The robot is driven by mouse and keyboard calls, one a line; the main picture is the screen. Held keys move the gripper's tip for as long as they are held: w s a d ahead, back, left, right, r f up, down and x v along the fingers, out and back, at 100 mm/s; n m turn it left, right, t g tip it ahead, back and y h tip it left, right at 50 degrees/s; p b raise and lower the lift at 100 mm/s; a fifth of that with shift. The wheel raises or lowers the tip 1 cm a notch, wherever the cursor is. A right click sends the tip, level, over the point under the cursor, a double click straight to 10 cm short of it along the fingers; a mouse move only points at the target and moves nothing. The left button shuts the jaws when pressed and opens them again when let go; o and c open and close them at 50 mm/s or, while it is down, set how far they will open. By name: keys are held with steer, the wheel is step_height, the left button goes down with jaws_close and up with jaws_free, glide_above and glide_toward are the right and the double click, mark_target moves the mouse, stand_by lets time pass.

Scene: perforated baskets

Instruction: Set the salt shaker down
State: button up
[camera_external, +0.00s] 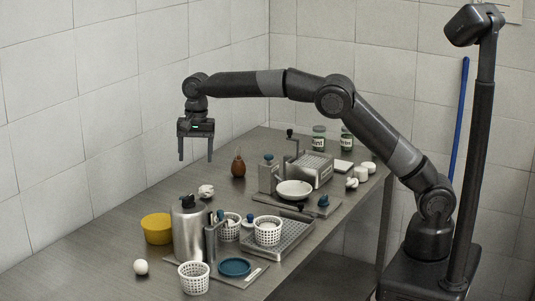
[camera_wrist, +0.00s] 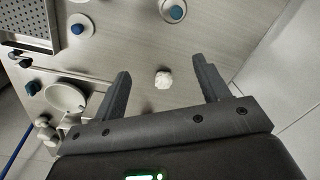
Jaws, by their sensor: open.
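My gripper (camera_external: 196,159) is open and empty, pointing down high above the table's left rear part. In the wrist view its two fingers (camera_wrist: 161,72) stand well apart, with nothing between them at fingertip height. A small white lumpy object (camera_external: 206,190) lies on the table below; it shows in the gap between the fingers in the wrist view (camera_wrist: 163,79), apart from them. I cannot tell with certainty which small item is the salt shaker. A brown rounded item (camera_external: 238,167) stands upright at the back, to the gripper's right.
A metal flask (camera_external: 187,235), yellow bowl (camera_external: 157,229), white perforated basket (camera_external: 194,279) and blue dish (camera_external: 235,267) crowd the front. A white plate (camera_external: 294,188) and grey perforated tray (camera_external: 292,243) lie to the right. A white ball (camera_external: 141,267) rests front left. Bare table lies behind the yellow bowl.

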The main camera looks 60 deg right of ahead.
steer(key=s+d+r+n+t, duration=0.1)
steer(key=s+d+r+n, duration=0.1)
steer(key=s+d+r, duration=0.4)
steer(key=s+d+r+n+t, duration=0.1)
steer(key=s+d+r+n, duration=0.15)
steer(key=s+d, duration=0.4)
steer(key=s+d+r+n+t, duration=0.1)
steer(key=s+d+r, duration=0.25)
steer(key=s, duration=0.55)
steer(key=s+d+f+n, duration=0.2)
steer(key=s, duration=0.5)
steer(key=s+d+f+n+t, duration=0.1)
steer(key=s+f+n, duration=0.1)
steer(key=s, duration=0.6)
steer(key=s+d+f+n+t, duration=0.1)
steer(key=s+f, duration=0.3)
steer(key=s, duration=0.4)
steer(key=shift+s+d+n, duration=0.2)
steer(key=shift+d+n, duration=0.35)
steer(key=shift+d, duration=0.3)
steer(key=shift+o, duration=0.5)
steer(key=shift+r, duration=0.1)
